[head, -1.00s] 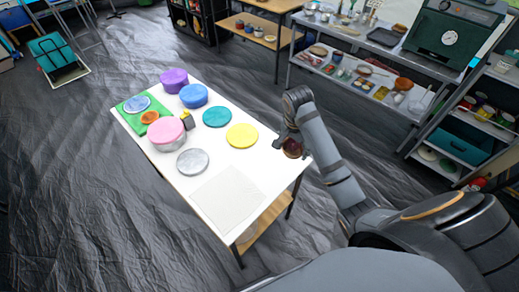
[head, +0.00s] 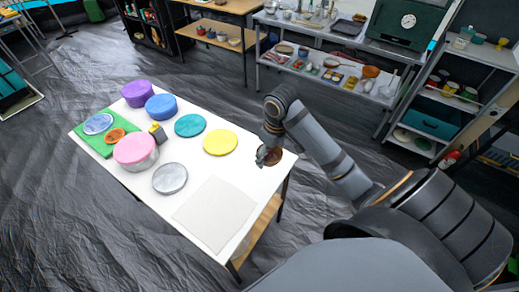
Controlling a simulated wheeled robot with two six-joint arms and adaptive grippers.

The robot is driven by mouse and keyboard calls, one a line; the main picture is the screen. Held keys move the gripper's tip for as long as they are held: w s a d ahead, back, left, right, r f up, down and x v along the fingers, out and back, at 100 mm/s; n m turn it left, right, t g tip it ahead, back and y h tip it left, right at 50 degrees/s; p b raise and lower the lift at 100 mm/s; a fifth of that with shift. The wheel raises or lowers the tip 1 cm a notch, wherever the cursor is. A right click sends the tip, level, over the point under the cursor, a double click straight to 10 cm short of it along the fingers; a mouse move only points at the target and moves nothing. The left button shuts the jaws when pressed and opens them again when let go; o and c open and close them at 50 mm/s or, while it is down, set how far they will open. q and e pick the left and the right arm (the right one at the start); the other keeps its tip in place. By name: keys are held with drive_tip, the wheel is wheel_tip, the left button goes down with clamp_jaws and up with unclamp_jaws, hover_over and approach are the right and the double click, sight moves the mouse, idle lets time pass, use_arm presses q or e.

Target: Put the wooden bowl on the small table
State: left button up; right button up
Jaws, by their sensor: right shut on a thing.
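The small table (head: 225,178) has a white top and stands left of the middle in the head view. The wooden bowl (head: 274,156) is a small reddish-brown shape at the table's right corner. My right gripper (head: 264,152) reaches in from the right and is shut on the bowl, partly hiding it. The bowl shows over the tabletop near the right edge; I cannot tell whether it touches the top. My left gripper is not in view.
Round lids, including a yellow one (head: 220,142) and a teal one (head: 190,125), tubs, a green board (head: 93,140) and a pale square mat (head: 214,213) occupy the tabletop. Bare white surface lies between the yellow lid and the mat. Loaded metal shelves (head: 300,75) stand behind.

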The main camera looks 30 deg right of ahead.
sight(272, 164)
drive_tip(key=s+n, duration=0.1)
drive_tip(key=n, duration=0.1)
drive_tip(key=s+a+f+n+b, duration=0.1)
drive_tip(key=n, duration=0.2)
drive_tip(key=s+n+b, duration=0.1)
drive_tip(key=n, duration=0.1)
drive_tip(key=shift+a+f+y, duration=0.2)
drive_tip(key=shift+a+y, duration=0.1)
drive_tip(key=w+d+f+n+b, duration=0.1)
drive_tip(key=w+f+b, duration=0.1)
drive_tip(key=w+f, duration=0.1)
drive_tip(key=w+d+f+n+b, duration=0.1)
drive_tip(key=w+f+b, duration=0.1)
drive_tip(key=w+f, duration=0.1)
drive_tip(key=w+d+f+n+b, duration=0.1)
drive_tip(key=w+f+b, duration=0.1)
drive_tip(key=w, duration=0.2)
drive_tip(key=shift+w+d+f+n+g, duration=0.1)
drive_tip(key=shift+w+f+n+g, duration=0.2)
drive_tip(key=shift+f+n, duration=0.1)
drive_tip(key=shift+w+d+f, duration=0.1)
drive_tip(key=shift+w+f, duration=0.05)
drive_tip(key=shift+w, duration=0.15)
drive_tip(key=shift+w+d+f, duration=0.1)
drive_tip(key=shift+w+f, duration=0.1)
drive_tip(key=shift+f, duration=0.15)
wheel_tip(272, 164, down, 3)
drive_tip(key=shift+w+f, duration=0.1)
drive_tip(key=shift+f, duration=0.1)
